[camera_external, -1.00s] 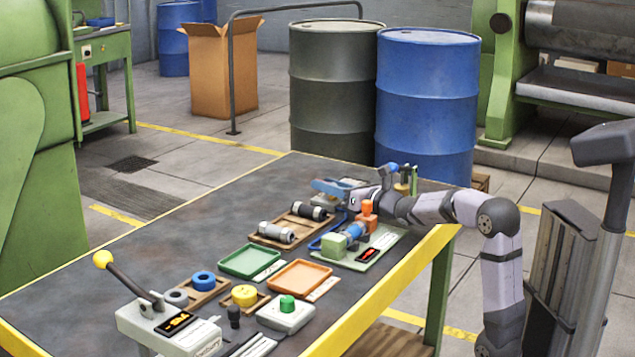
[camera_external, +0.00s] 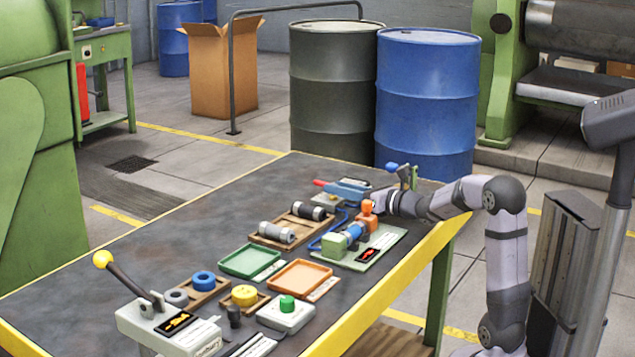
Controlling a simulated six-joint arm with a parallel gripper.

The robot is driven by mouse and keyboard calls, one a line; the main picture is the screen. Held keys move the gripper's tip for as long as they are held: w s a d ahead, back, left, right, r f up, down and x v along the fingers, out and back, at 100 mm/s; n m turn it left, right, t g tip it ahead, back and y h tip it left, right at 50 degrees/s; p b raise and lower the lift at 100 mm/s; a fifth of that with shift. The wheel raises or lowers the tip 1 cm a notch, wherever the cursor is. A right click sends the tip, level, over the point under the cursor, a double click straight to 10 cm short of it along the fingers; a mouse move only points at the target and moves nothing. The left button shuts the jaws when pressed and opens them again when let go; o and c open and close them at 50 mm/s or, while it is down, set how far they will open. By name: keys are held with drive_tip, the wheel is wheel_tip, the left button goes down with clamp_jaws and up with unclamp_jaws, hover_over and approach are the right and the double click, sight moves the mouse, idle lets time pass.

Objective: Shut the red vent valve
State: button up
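A small red handle (camera_external: 320,183) shows at the left end of a blue part (camera_external: 347,190) on a grey block, at the far end of the bench. An orange-red knob (camera_external: 367,207) stands on a pale green plate (camera_external: 380,246) beside a blue cylinder (camera_external: 354,232) and a green block (camera_external: 334,244). Which red part is the vent valve is not clear at this size. My gripper (camera_external: 376,202) is low over the far right of the bench, close to the orange-red knob and the blue part. Its fingers are too small and overlapped to read, and contact cannot be told.
A wooden tray (camera_external: 272,240) with dark and grey cylinders lies left of the plate. Nearer are a green tray (camera_external: 245,275), an orange tray (camera_external: 280,280), a green-button box (camera_external: 287,318) and a yellow-knobbed lever (camera_external: 103,260). The bench's left side is clear.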

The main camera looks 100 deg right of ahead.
drive_tip(key=v, duration=0.7)
drive_tip(key=shift+s+a+r+p, duration=0.1)
drive_tip(key=shift+s+a+p, duration=0.1)
drive_tip(key=shift+s+p, duration=0.15)
drive_tip(key=w+a+r+n, duration=0.1)
drive_tip(key=w+r+t+y, duration=0.1)
drive_tip(key=w+a+r+n+t, duration=0.1)
drive_tip(key=r, duration=0.1)
drive_tip(key=shift+a+n+y, duration=0.3)
drive_tip(key=shift+a+y, duration=0.05)
drive_tip(key=shift+y, duration=0.05)
drive_tip(key=w+a+r+n+t+y, duration=0.1)
drive_tip(key=w+a+n+y, duration=0.2)
drive_tip(key=a, duration=0.3)
drive_tip(key=w+a+r+n+y+p, duration=0.1)
drive_tip(key=w+a+r+n+y, duration=0.1)
drive_tip(key=a+y, duration=0.4)
drive_tip(key=w+a+r+n+t+y, duration=0.1)
drive_tip(key=w+a+n+y, duration=0.3)
drive_tip(key=w+a+n, duration=0.1)
drive_tip(key=shift+w+a+r+t, duration=0.15)
drive_tip(key=shift+w+a, duration=0.25)
drive_tip(key=shift+a, duration=0.15)
drive_tip(key=shift+w+a+r+t, duration=0.2)
drive_tip(key=shift+w+a, duration=0.15)
drive_tip(key=shift+a, duration=0.2)
drive_tip(key=shift+w+a+f+y, duration=0.25)
drive_tip(key=shift+a+f+y, duration=0.1)
drive_tip(key=shift+a+y, duration=0.25)
